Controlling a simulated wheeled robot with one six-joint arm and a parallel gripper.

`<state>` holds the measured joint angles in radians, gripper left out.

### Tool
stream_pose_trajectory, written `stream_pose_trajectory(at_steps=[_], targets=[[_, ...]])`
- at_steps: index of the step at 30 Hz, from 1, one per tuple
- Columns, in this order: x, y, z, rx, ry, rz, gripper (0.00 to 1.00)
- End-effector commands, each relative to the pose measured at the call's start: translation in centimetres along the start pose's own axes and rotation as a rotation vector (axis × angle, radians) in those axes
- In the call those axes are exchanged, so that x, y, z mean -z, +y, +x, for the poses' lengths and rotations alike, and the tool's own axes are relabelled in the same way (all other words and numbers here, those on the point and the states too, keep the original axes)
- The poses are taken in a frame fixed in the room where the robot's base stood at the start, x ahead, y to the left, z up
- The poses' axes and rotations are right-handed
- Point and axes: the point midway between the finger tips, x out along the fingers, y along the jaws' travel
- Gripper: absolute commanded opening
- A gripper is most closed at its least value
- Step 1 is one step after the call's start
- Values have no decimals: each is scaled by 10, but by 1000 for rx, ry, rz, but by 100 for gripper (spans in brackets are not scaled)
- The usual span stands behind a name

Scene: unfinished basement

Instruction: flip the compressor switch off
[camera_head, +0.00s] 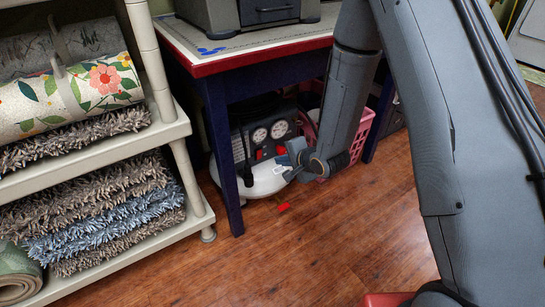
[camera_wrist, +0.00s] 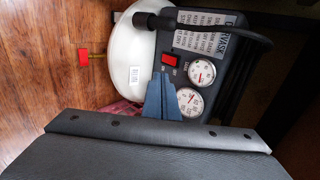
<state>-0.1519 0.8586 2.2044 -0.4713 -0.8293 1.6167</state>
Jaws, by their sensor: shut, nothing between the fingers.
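The compressor (camera_head: 266,178) has a white tank and a dark panel, and stands on the floor under the table. In the wrist view, the white tank (camera_wrist: 135,50) lies left of the panel. The red switch (camera_wrist: 170,61) sits on the panel beside two round gauges. Small white marks flank the switch; I cannot tell its position for sure. My gripper (camera_wrist: 162,76) is shut and empty, its blue-grey fingertips appearing just below the switch in the wrist view. Whether they touch the panel I cannot tell. In the head view, my gripper (camera_head: 284,160) is in front of the compressor.
The table (camera_head: 219,120) has dark blue legs and a red edge above the compressor. A pink basket (camera_head: 362,132) stands right of it. A shelf (camera_head: 172,130) with rugs is at the left. A red valve handle (camera_wrist: 83,57) sticks out from the tank. The wooden floor in front is clear.

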Motion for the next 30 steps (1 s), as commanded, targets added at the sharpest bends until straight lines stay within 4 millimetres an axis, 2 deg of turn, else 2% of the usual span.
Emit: stream_pose_trajectory(at_steps=[15,22,30], targets=[[-1,3,97,-1,-1,-2,0],[-1,-21,116,0,-1,-2,0],[-1,-28,121,-2,0,-1,0]])
